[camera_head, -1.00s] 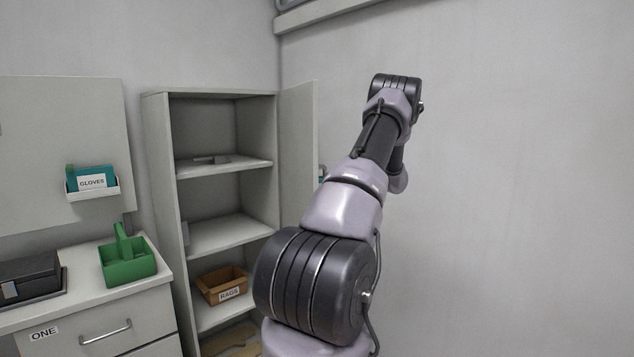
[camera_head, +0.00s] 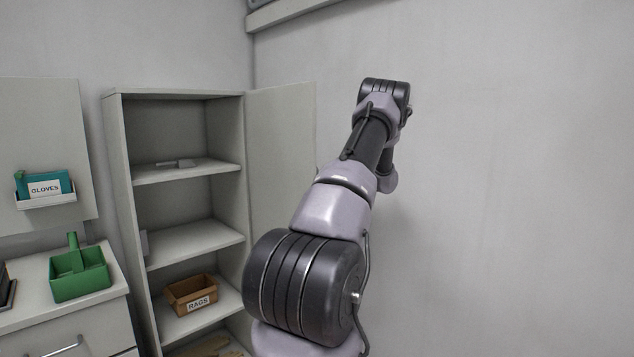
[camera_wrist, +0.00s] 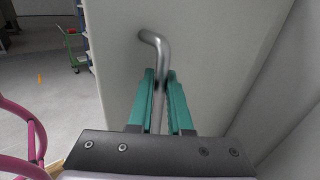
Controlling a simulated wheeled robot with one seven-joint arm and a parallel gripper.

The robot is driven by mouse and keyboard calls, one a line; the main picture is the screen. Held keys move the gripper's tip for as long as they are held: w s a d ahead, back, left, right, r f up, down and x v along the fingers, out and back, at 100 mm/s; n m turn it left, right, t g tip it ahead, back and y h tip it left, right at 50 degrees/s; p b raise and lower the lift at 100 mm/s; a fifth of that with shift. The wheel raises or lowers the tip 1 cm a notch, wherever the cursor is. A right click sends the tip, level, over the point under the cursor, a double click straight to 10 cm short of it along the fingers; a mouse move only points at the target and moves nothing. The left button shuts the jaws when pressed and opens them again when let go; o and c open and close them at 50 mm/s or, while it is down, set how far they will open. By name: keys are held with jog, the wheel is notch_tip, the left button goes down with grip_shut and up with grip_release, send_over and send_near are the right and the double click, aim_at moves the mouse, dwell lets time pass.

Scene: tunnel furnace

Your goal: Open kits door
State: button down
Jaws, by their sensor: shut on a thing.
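The cabinet door (camera_head: 281,150) stands swung open at the right side of the tall cabinet (camera_head: 120,180), whose shelves are exposed. In the wrist view the door panel (camera_wrist: 215,60) fills the middle, with a bent metal bar handle (camera_wrist: 158,45) on it. My gripper (camera_wrist: 162,85) has teal fingers on both sides of the handle and is shut on it. In the head view my gripper is hidden behind the door and my arm.
A brown rags box (camera_head: 191,293) sits on a lower shelf. A green caddy (camera_head: 79,275) stands on the counter at left, below a gloves holder (camera_head: 45,190). The bare wall (camera_head: 520,180) is at right. A green cart (camera_wrist: 76,45) stands on the open floor.

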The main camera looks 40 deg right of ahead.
jog(key=c, duration=0.8)
grip_release()
jog(key=shift+w, duration=0.15)
jog(key=shift+c, duration=0.2)
jog(key=v, duration=0.7)
jog(key=shift+s+d, duration=0.15)
jog(key=shift+s, duration=0.05)
